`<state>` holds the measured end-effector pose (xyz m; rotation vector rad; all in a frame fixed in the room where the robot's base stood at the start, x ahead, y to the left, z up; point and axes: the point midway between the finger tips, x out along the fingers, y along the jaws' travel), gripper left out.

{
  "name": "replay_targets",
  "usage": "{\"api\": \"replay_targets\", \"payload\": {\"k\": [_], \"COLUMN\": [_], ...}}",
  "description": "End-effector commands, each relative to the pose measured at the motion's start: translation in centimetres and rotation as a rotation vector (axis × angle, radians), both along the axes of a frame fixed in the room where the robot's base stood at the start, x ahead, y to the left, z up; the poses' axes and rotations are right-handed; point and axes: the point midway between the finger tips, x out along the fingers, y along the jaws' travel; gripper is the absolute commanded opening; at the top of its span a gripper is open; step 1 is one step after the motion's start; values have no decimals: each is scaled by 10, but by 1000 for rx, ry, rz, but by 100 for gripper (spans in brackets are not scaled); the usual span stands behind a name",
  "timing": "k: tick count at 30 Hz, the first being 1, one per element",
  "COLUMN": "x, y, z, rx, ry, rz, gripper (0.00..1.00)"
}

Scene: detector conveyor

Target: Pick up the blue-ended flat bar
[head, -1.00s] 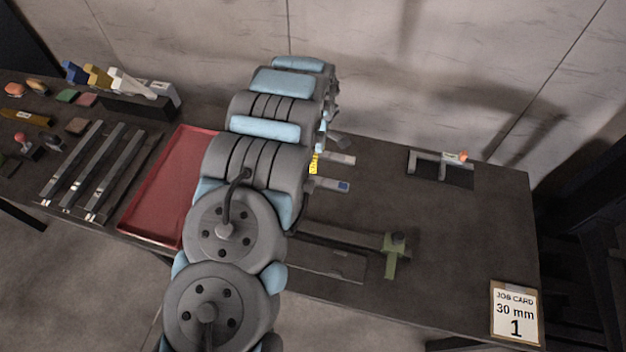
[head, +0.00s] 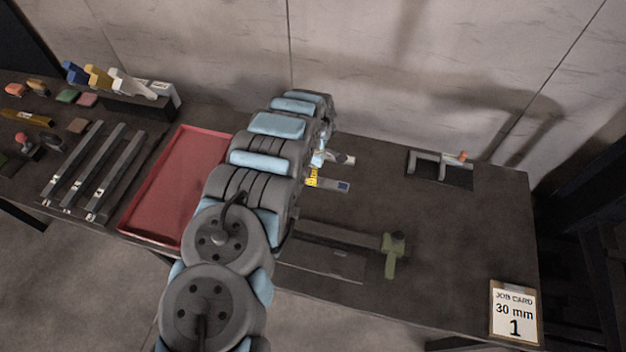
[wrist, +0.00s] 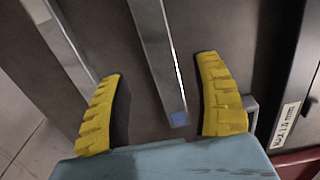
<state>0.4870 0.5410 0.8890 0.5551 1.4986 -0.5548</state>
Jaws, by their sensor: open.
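The blue-ended flat bar (wrist: 155,50) is a grey metal strip with a blue square at its near end in the wrist view. In the head view, its blue-marked end (head: 342,186) sticks out to the right of my arm, and the rest is hidden. My gripper (wrist: 162,68) is open, with its yellow fingers on either side of the bar and no visible contact. In the head view only a bit of yellow finger (head: 313,178) shows beside the bar. How high the fingers are above the bar is hard to tell.
Another flat bar (wrist: 60,40) lies left of my gripper in the wrist view. A dark labelled block (wrist: 295,95) stands close on the right. A red tray (head: 160,205) lies left of my arm. A green-ended gauge (head: 393,245) lies in front. The table's right side is mostly clear.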

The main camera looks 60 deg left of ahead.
Motion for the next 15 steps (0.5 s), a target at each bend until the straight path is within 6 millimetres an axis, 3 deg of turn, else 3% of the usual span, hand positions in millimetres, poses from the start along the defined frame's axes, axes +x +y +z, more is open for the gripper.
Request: {"api": "replay_targets", "payload": {"k": [15], "x": [-7], "y": [3], "z": [-32], "rx": [-1], "ry": [0], "rz": [0], "gripper": [66]}}
